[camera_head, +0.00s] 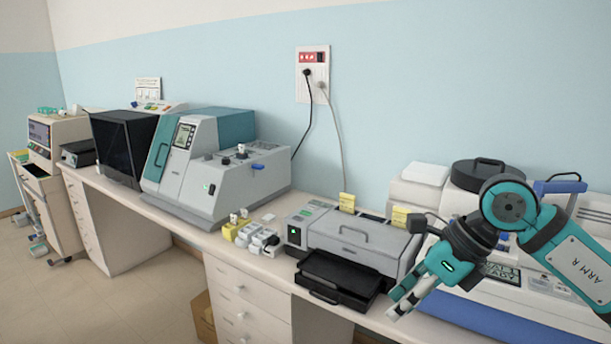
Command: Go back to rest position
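My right arm, teal and dark grey and marked "ARM R", comes in from the right edge. Its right gripper (394,301) points down and left, in front of the right side of the grey stainer-like device (355,236). Its light fingertips look apart, with nothing seen between them. Part of the bench edge behind the fingers is hidden. My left gripper is not in view.
The bench carries a teal and grey machine (195,165), small white and yellow boxes (258,239), a black pull-out tray (337,278) and a white machine (530,290) behind my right arm. A wall socket (312,75) has hanging cables.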

